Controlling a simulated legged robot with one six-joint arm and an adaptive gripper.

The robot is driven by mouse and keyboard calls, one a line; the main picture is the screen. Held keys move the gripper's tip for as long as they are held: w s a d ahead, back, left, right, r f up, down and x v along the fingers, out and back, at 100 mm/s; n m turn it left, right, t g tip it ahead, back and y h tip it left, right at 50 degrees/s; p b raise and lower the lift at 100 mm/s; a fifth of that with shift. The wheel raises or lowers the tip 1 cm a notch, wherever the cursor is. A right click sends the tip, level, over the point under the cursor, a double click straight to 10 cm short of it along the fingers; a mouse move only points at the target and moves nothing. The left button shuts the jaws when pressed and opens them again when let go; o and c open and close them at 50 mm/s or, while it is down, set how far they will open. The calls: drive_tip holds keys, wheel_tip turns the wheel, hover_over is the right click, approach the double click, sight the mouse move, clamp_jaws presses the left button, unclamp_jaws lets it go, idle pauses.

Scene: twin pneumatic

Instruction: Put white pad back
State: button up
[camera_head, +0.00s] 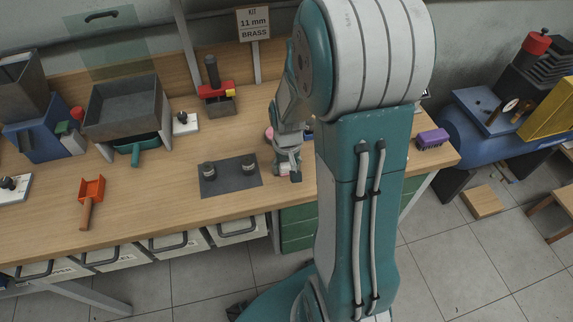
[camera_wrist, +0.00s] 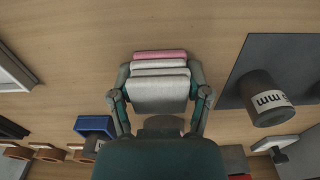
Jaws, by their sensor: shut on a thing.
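In the wrist view a pale white pad (camera_wrist: 158,92) sits between the two fingers of my gripper (camera_wrist: 160,84), which is shut on it. Beyond its far edge show another thin white layer (camera_wrist: 160,64) and a pink pad (camera_wrist: 160,55). I cannot tell whether these layers touch the held pad. In the head view my gripper (camera_head: 286,166) is low over the workbench, right of the dark grey mat (camera_head: 229,184).
Two dark cylinders with white labels stand on the mat; one cylinder (camera_wrist: 262,97) is close right of my gripper in the wrist view. An orange scoop (camera_head: 91,195), a grey bin (camera_head: 124,108) and a purple brush (camera_head: 432,138) are on the workbench (camera_head: 150,210). A sign reads "11 mm BRASS".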

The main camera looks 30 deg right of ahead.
drive_tip(key=shift+s+f, duration=0.1)
drive_tip(key=shift+f, duration=0.1)
drive_tip(key=shift+s+a+f, duration=0.1)
drive_tip(key=shift+s+f, duration=0.05)
drive_tip(key=shift+f, duration=0.1)
drive_tip(key=shift+o, duration=0.5)
drive_tip(key=shift+f, duration=0.15)
drive_tip(key=o, duration=1.1)
